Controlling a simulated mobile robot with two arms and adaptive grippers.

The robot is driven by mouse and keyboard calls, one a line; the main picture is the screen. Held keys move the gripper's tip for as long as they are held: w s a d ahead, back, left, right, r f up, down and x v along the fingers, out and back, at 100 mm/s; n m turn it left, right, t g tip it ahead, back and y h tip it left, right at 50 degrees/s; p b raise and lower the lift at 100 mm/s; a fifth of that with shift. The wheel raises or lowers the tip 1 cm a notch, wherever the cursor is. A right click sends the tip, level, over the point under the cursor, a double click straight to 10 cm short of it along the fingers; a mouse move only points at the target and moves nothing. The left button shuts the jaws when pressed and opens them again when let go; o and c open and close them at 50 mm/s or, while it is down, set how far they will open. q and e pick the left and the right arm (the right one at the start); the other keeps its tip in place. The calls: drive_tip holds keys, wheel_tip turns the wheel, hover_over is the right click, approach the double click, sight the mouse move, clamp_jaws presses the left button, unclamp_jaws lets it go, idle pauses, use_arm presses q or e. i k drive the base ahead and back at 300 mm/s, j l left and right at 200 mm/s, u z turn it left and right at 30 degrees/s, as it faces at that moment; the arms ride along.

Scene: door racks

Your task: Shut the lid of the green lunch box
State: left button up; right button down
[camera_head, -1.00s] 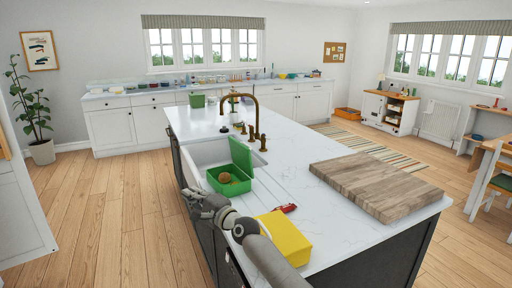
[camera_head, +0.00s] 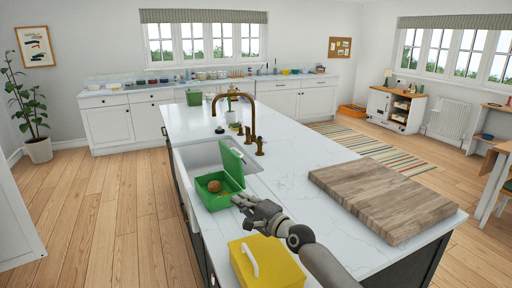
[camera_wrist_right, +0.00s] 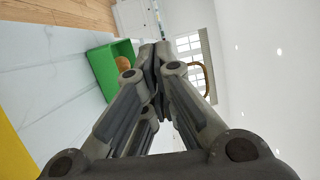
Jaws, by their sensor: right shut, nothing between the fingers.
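The green lunch box (camera_head: 208,199) stands open on the white island beside the sink, with a round brown item (camera_head: 214,186) inside. Its green lid (camera_head: 231,163) is raised on the right side, leaning up and away from the box. My right gripper (camera_head: 238,200) is shut and empty, just right of the box's front corner and below the lid. In the right wrist view the shut fingers (camera_wrist_right: 153,52) reach past the box (camera_wrist_right: 102,70); the lid cannot be made out there. My left gripper is not in view.
A yellow box (camera_head: 262,268) with a pale handle stands near the island's front edge, next to my right arm. A wooden board (camera_head: 382,195) lies at right. The sink and brass tap (camera_head: 252,125) are behind the lunch box. The countertop between box and board is clear.

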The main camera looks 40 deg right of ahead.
sight(231, 162)
drive_tip(key=i+l, duration=0.15)
drive_tip(key=l, duration=0.2)
drive_tip(key=i+l, duration=0.1)
drive_tip(key=l, duration=0.25)
drive_tip(key=i+l, duration=0.15)
drive_tip(key=l, duration=0.15)
drive_tip(key=i+l, duration=0.1)
drive_tip(key=l, duration=0.25)
